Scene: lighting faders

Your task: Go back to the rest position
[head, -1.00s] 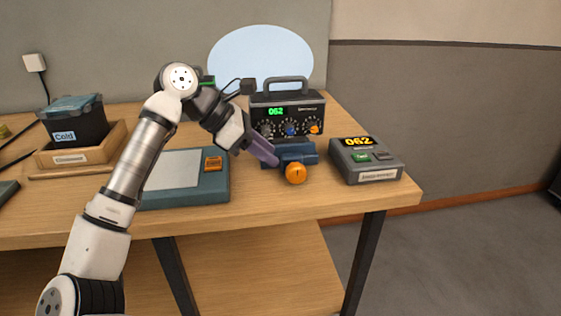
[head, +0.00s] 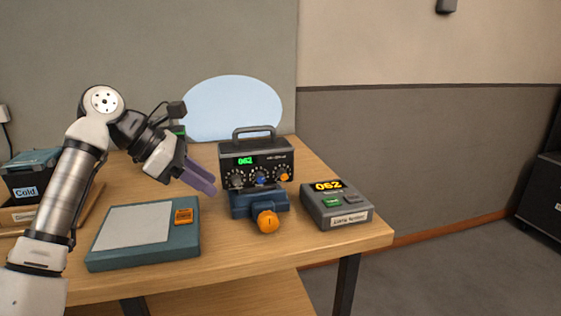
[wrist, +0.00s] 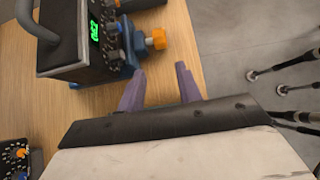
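My gripper (head: 203,182) is in the air above the table, to the left of the black control box (head: 256,158) and the blue base with the orange knob (head: 267,221). In the wrist view its two purple fingers (wrist: 160,86) are apart with nothing between them. The control box has a green "062" display and several knobs, and it also shows in the wrist view (wrist: 72,62). The orange knob shows in the wrist view (wrist: 157,39), beyond the fingertips and apart from them.
A grey device (head: 337,206) with an orange "062" display stands at the right table edge. A teal panel (head: 146,247) lies on the table under my arm. A dark "Cold" bin (head: 27,178) in a wooden tray is at the left. Bare tabletop (head: 235,265) shows at the front.

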